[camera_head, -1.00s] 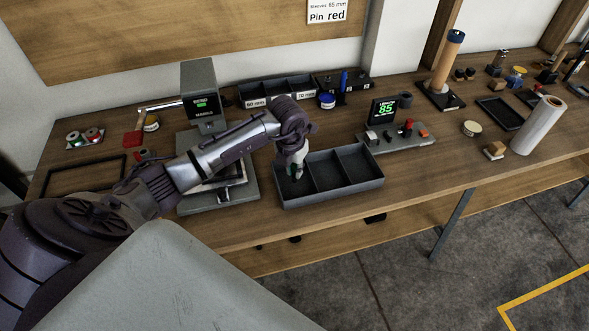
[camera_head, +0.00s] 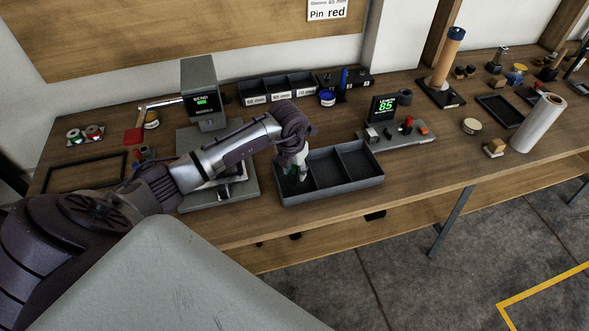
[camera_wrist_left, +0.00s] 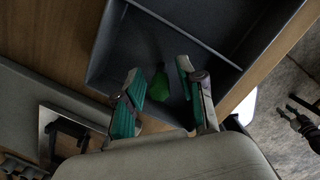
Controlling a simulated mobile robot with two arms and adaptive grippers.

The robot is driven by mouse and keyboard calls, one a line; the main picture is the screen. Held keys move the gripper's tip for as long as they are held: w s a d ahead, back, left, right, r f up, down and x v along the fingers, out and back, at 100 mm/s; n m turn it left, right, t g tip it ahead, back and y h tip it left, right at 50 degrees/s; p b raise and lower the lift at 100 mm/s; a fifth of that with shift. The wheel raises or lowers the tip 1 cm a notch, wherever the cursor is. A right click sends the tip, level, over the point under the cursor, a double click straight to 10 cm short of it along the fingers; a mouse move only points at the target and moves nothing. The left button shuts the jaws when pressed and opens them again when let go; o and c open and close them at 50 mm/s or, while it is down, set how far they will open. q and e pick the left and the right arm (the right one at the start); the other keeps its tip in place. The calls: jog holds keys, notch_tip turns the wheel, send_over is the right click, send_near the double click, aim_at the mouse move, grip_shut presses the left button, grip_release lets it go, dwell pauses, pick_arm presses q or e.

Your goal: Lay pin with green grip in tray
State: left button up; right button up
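The tray (camera_head: 331,193) is a dark grey box with three compartments near the front edge of the bench. My left gripper (camera_head: 296,176) reaches down into its left compartment. In the left wrist view my left gripper (camera_wrist_left: 160,76) is open, its teal-padded fingers apart. The pin's green grip (camera_wrist_left: 158,87) lies between the fingers over the tray floor, with a visible gap on both sides. The rest of the pin cannot be made out. My right gripper (camera_wrist_left: 301,106) shows small and dark at the right of the left wrist view, its fingers apart and empty.
A grey bending device (camera_head: 203,105) stands behind my left arm. A control panel with a green display (camera_head: 384,110) stands right of the tray. A row of labelled bins (camera_head: 277,90) is behind.

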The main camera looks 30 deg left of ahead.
pick_arm(q)
notch_tip(320, 180, up, 12)
jog(key=s+b, duration=0.1)
jog(key=shift+s+b, duration=0.4)
jog(key=shift+d, duration=0.1)
